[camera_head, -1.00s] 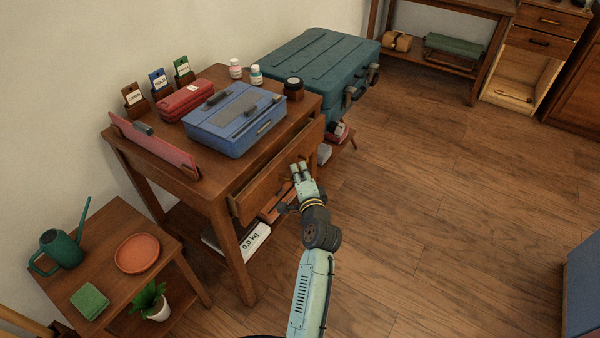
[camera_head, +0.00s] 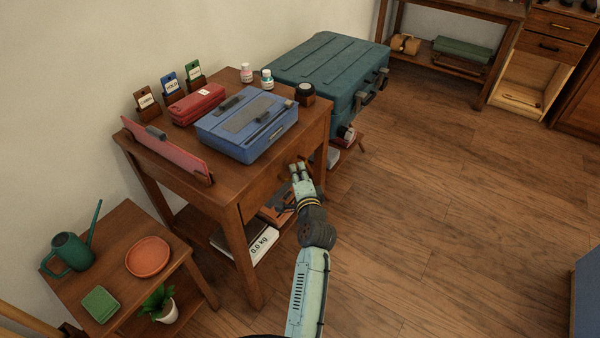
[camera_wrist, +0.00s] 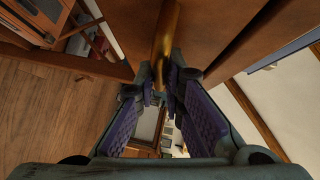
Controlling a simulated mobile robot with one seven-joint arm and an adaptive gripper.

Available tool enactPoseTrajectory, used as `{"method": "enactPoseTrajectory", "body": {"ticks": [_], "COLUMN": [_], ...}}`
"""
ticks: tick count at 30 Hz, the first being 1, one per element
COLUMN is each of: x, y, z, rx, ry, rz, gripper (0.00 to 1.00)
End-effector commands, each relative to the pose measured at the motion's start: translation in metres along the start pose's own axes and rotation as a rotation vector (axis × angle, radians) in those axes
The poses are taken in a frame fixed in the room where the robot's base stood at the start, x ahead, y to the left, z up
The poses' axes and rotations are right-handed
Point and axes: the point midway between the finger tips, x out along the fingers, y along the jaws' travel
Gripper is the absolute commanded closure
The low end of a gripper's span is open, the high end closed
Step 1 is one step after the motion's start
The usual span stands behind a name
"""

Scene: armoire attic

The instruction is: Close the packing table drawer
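The packing table (camera_head: 228,205) is brown wood, at the left of the head view. Its drawer front (camera_head: 263,187) sits about flush with the table's side, with no clear gap above it. My gripper (camera_head: 300,170) is at the drawer front, near its middle. In the wrist view, the two purple-padded fingers (camera_wrist: 163,92) stand apart. A brass-coloured handle (camera_wrist: 168,38) on the brown front shows at the gap between their tips. I cannot tell whether the fingers touch it.
A blue toolbox (camera_head: 246,125), a red case (camera_head: 196,104) and small bottles stand on the tabletop. A scale (camera_head: 262,244) is on the shelf below. A teal trunk (camera_head: 325,70) is behind. A low side table (camera_head: 120,225) stands at left.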

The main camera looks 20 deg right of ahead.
Motion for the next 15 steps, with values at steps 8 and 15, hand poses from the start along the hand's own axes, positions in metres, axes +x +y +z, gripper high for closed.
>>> {"method": "enactPoseTrajectory", "body": {"ticks": [8, 15], "x": [0.0014, -0.0009], "y": [-0.0020, -0.0017], "z": [0.0040, 0.0034], "rx": [-0.001, 0.000], "ry": [-0.008, -0.007], "rz": [-0.003, -0.002], "gripper": [0.82, 0.82]}}
